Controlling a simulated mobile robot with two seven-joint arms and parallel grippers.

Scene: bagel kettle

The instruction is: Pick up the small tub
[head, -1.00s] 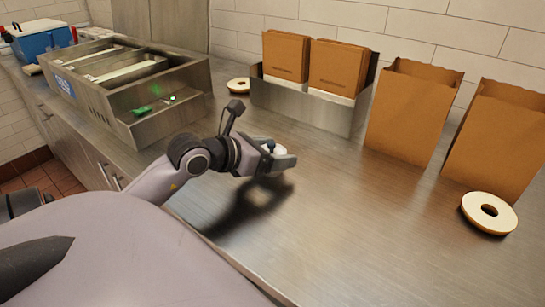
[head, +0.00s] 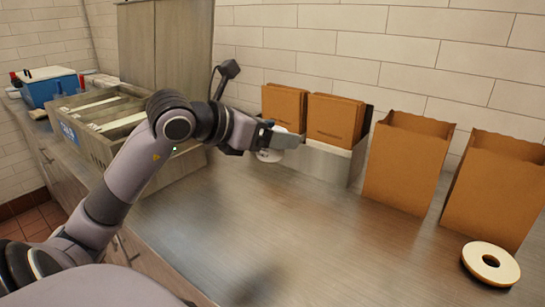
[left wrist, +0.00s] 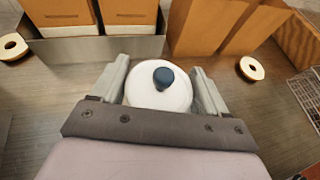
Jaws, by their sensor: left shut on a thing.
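The small tub (left wrist: 158,92) is white and round with a dark blue knob on its lid. My left gripper (left wrist: 160,88) is shut on it, with one finger on each side in the left wrist view. In the head view the tub (head: 270,156) shows partly behind the fingers of my left gripper (head: 283,140). The gripper holds it above the counter, in front of the metal bag holder. My right gripper is not in view.
A metal holder (head: 325,163) with folded brown bags stands against the wall. A metal bin unit (head: 85,125) is at left. The middle of the counter (head: 300,230) is clear.

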